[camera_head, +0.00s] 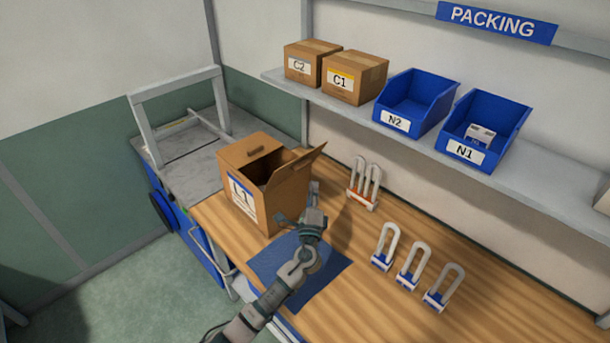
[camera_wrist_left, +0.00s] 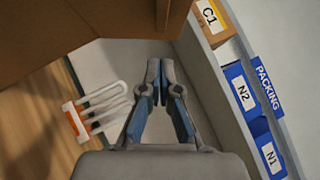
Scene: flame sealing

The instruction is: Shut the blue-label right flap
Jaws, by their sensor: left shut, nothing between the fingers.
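The cardboard box (camera_head: 267,203) with the blue-edged L1 label (camera_head: 242,197) stands on the workbench. My left gripper (camera_head: 314,217) is beside the box's right side, below the raised flap. In the left wrist view, the left gripper (camera_wrist_left: 156,88) is shut and empty, with brown cardboard (camera_wrist_left: 85,32) close above it. My right gripper is not in view.
A blue mat (camera_head: 328,276) lies under my left arm. An orange-based looped item (camera_head: 364,185) stands behind, right of the box. Several blue-based ones (camera_head: 408,267) stand further right. The shelf (camera_head: 415,150) above holds cartons and blue bins. A grey cart (camera_head: 185,145) adjoins the left.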

